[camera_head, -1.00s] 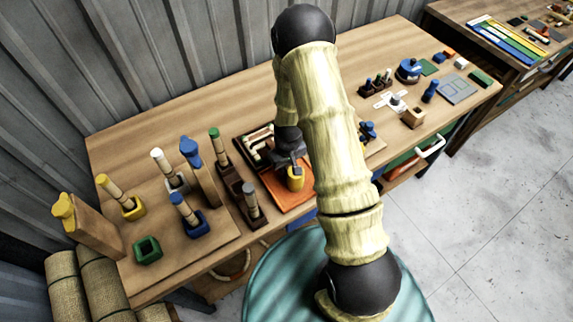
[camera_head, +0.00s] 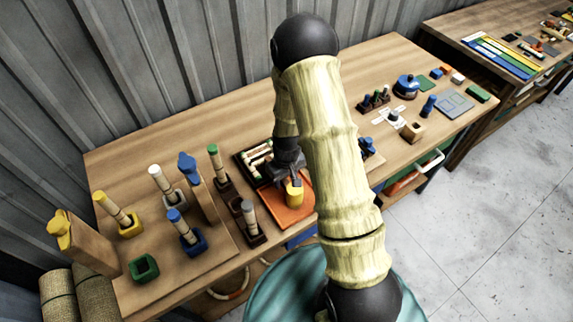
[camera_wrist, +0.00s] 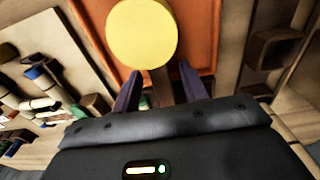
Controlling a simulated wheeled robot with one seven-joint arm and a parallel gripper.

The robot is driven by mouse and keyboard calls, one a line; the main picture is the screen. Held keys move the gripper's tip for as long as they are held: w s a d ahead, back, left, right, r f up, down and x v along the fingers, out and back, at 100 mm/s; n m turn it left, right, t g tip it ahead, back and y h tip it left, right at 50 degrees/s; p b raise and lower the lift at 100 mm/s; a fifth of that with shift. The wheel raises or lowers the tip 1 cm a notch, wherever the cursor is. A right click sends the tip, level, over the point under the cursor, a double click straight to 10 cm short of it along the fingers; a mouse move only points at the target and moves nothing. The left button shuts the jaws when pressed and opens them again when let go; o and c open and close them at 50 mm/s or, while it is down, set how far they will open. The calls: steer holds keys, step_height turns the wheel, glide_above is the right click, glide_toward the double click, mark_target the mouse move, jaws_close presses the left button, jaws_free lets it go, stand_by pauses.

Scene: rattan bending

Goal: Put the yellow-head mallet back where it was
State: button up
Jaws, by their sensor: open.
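The yellow-head mallet (camera_head: 294,194) is on the orange tray (camera_head: 280,214) near the front middle of the bench. In the wrist view its round yellow head (camera_wrist: 142,34) fills the upper middle, and its brown handle (camera_wrist: 160,88) runs down between my fingers. My gripper (camera_head: 291,177) is right at the mallet. In the wrist view my gripper (camera_wrist: 160,88) is open, with one dark finger on each side of the handle. A gap shows beside the handle. My arm hides part of the bench in the head view.
At the left stand several coloured holders with sticks, including a yellow holder (camera_head: 131,228), a blue holder (camera_head: 194,243) and an empty green holder (camera_head: 144,268). A dark rack (camera_head: 250,161) adjoins the orange tray. Small items sit at the right. The back left of the bench is clear.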

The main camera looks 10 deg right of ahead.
mark_target(286, 182)
step_height(286, 182, up, 8)
steer(key=shift+s+r+b, duration=0.15)
steer(key=shift+b, duration=0.8)
steer(key=shift+s+d+r, duration=0.1)
steer(key=shift+r, duration=0.5)
steer(key=s+d+r+m+t, duration=0.1)
steer(key=s+r+m+t, duration=0.1)
steer(key=s+r, duration=0.9)
steer(key=shift+s+d+m, duration=0.3)
steer(key=shift+s+m, duration=0.45)
steer(key=shift+m, duration=0.05)
